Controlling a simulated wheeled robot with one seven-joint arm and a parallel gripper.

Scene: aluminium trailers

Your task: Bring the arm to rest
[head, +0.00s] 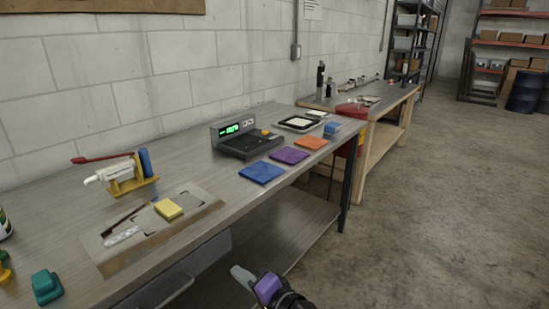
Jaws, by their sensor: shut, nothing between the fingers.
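My gripper (241,273) shows at the bottom middle of the head view, with a grey fingertip and a purple and black body behind it. It is shut and empty. It appears in front of the workbench's (180,205) front edge, over the space beside the bench, apart from the items on top. The rest of my arm is cut off by the lower frame edge.
On the bench are a yellow block (168,209) on a board, a teal object (46,287), blue (261,173), purple (289,155) and orange (311,143) squares, and a scale (247,140). A drawer handle (165,293) juts out below. Floor (420,220) at right is clear.

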